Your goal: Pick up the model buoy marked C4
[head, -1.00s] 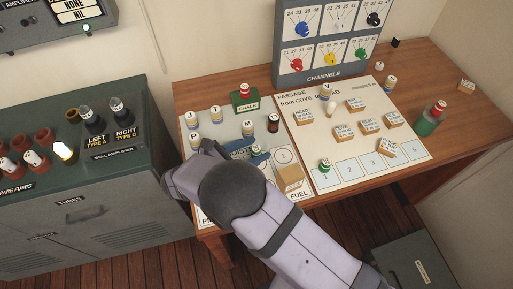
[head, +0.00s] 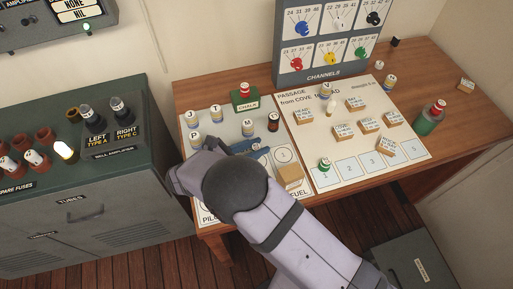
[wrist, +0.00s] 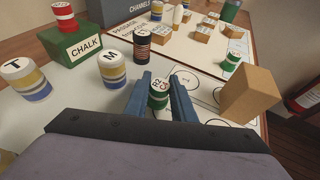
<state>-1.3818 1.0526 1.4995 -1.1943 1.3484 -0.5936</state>
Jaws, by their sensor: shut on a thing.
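A small green-and-white model buoy (wrist: 158,100) stands between the two blue fingers of my gripper (wrist: 160,92) in the wrist view. The fingers touch its sides and are shut on it. Dark markings show on its white top, but I cannot read them with certainty. It looks upright, at or very near the left sheet. In the head view my gripper (head: 250,152) is over the left sheet, and my arm largely hides the held buoy. Another green-and-white buoy (head: 325,164) stands at square 1 of the passage sheet, also in the wrist view (wrist: 232,61).
Buoy M (wrist: 111,68) and a dark banded buoy (wrist: 142,45) stand just beyond my gripper. A wooden block (wrist: 249,95) is close on the right. The green CHALK block (head: 244,102) with a red-topped piece is behind. The passage sheet (head: 375,165) holds several small blocks.

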